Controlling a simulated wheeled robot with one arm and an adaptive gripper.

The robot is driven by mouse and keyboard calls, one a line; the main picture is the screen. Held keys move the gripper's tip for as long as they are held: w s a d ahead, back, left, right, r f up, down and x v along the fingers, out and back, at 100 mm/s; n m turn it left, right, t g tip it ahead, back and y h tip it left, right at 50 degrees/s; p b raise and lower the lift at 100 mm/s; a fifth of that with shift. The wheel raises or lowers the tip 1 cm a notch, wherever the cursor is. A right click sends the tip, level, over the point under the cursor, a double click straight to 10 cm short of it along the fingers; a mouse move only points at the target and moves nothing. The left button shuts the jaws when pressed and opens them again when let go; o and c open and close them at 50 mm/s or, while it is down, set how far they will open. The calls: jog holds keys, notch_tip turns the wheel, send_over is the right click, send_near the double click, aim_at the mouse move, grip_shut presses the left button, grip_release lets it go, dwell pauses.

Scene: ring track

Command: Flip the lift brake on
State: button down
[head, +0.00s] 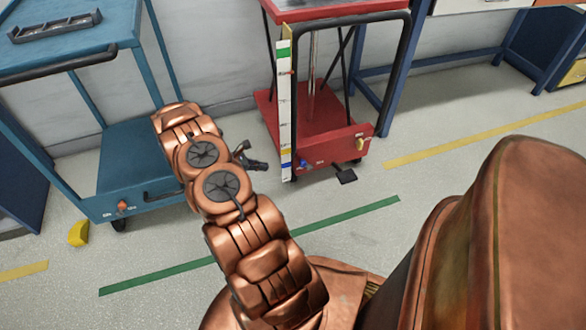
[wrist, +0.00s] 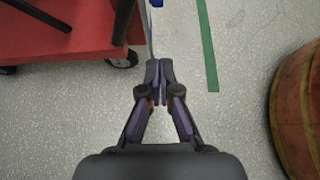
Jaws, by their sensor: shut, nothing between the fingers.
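The red lift (head: 312,110) stands at the back centre, with a red base, a red top and a black frame. A small blue lever (head: 304,164) sits low at its front left corner beside small white lettering, too small to read. A yellow knob (head: 360,144) is at the front right of the base, and a black pedal (head: 346,176) sticks out below. My gripper (head: 262,166) is shut and empty, left of the blue lever and apart from it. In the wrist view my gripper (wrist: 159,66) points toward a blue piece (wrist: 156,3) at the top edge, beside the red lift (wrist: 70,35).
A blue cart (head: 130,165) with a tray stands at left, with an orange knob (head: 123,206) low on its front. A yellow block (head: 78,233) lies on the floor beside it. A tall striped scale (head: 285,110) rises at the lift's left corner. Floor in front is clear.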

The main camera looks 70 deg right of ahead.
dwell(0.3)
jog(key=s+d+r+b+x, duration=0.1)
jog(key=r+b+x, duration=0.1)
jog(key=x, duration=1.1)
jog(key=shift+r+b, duration=0.2)
jog(key=shift+b, duration=0.65)
jog(key=shift+r, duration=0.15)
